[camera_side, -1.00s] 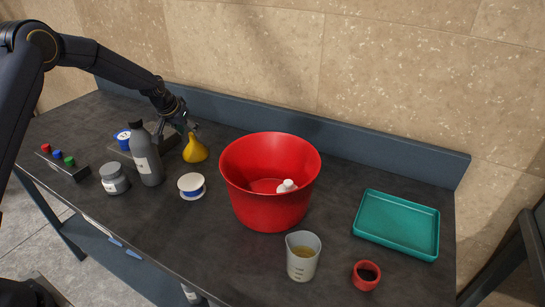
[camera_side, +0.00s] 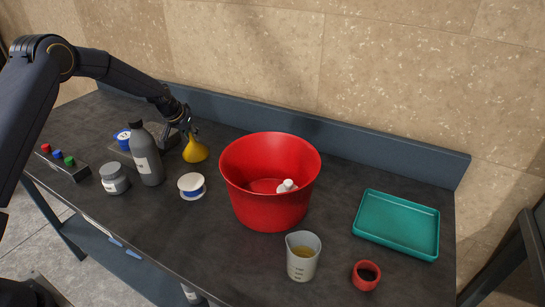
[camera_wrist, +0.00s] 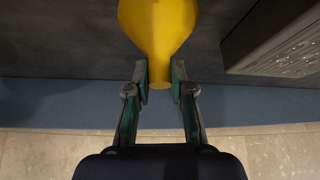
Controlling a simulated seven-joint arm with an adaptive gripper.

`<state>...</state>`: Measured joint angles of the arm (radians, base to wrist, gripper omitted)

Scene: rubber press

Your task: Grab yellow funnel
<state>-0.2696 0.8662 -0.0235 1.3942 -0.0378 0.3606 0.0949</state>
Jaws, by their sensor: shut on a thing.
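The yellow funnel (camera_side: 195,151) stands on the dark table, left of the red bucket, wide end down and spout up. My gripper (camera_side: 188,128) is at the top of the funnel, reaching in from the upper left. In the wrist view the funnel's narrow spout (camera_wrist: 160,75) sits between my two fingertips (camera_wrist: 160,72), which are shut on it. The funnel's wide part runs out of the top of the wrist view. In the side view the funnel's base appears to rest on the table.
A grey bottle (camera_side: 146,158), a grey jar (camera_side: 114,179) and a white-and-blue spool (camera_side: 191,186) stand near the funnel. The red bucket (camera_side: 262,206) is to its right. A beaker (camera_side: 302,262), a red cup (camera_side: 365,276) and a teal tray (camera_side: 397,226) are farther right.

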